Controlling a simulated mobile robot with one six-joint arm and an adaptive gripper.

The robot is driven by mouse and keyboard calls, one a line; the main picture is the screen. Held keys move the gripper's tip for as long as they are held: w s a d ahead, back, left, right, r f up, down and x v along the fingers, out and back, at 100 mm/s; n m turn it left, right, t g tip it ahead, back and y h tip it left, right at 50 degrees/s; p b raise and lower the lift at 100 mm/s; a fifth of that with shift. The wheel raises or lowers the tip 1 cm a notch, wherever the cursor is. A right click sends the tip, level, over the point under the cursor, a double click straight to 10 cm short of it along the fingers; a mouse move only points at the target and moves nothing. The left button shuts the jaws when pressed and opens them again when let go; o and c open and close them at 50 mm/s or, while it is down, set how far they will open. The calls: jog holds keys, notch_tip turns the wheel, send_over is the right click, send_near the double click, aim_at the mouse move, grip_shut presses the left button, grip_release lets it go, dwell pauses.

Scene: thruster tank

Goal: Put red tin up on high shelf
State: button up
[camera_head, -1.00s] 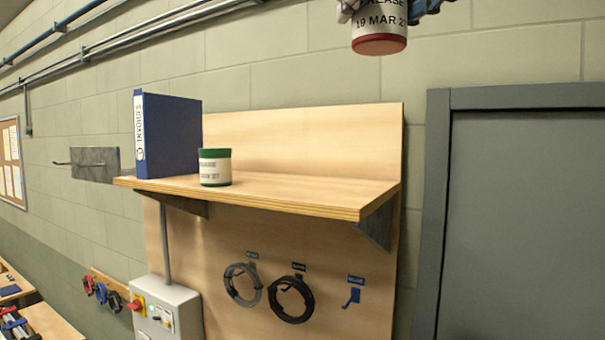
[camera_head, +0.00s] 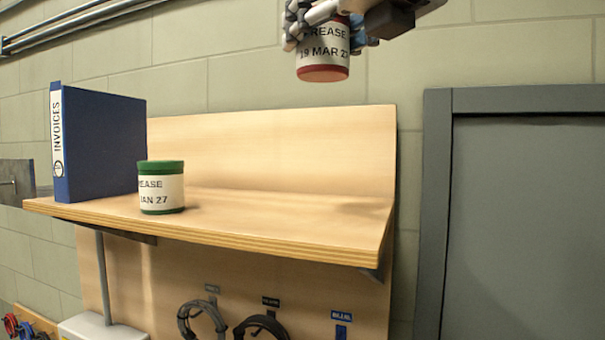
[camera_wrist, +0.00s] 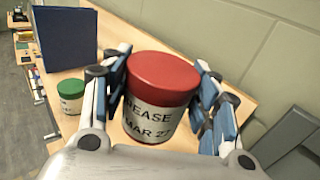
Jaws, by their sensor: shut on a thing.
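The red tin (camera_head: 323,58) has a red lid and base and a white label reading "GREASE" and "MAR 27". My gripper (camera_head: 345,14) is shut on it and holds it upright above the right part of the high shelf (camera_head: 270,228), near the top of the head view. In the wrist view the red tin (camera_wrist: 160,100) sits between both fingers of my gripper (camera_wrist: 163,105), with the wooden shelf behind and below it. The tin is clear of the shelf board, and a shadow falls on the board's right part.
A green-lidded grease tin (camera_head: 161,187) stands on the shelf's left part, beside a blue "INVOICES" binder (camera_head: 100,146). The shelf's right part is free. A backboard rises behind it. A grey door frame (camera_head: 437,200) stands to the right. Cable coils hang below.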

jog(key=f+b, duration=0.2)
jog(key=f, duration=0.5)
jog(key=f+b, duration=0.1)
jog(key=f, duration=0.7)
jog(key=shift+w+a+b, duration=0.1)
jog(key=shift+w+b, duration=0.1)
jog(key=shift+b, duration=0.2)
notch_tip(320, 180, down, 3)
jog(key=shift+s+f+b, duration=0.1)
jog(key=shift+s+b, duration=0.05)
jog(key=shift+b, duration=0.4)
jog(key=shift+f, duration=0.2)
jog(key=o, duration=1.3)
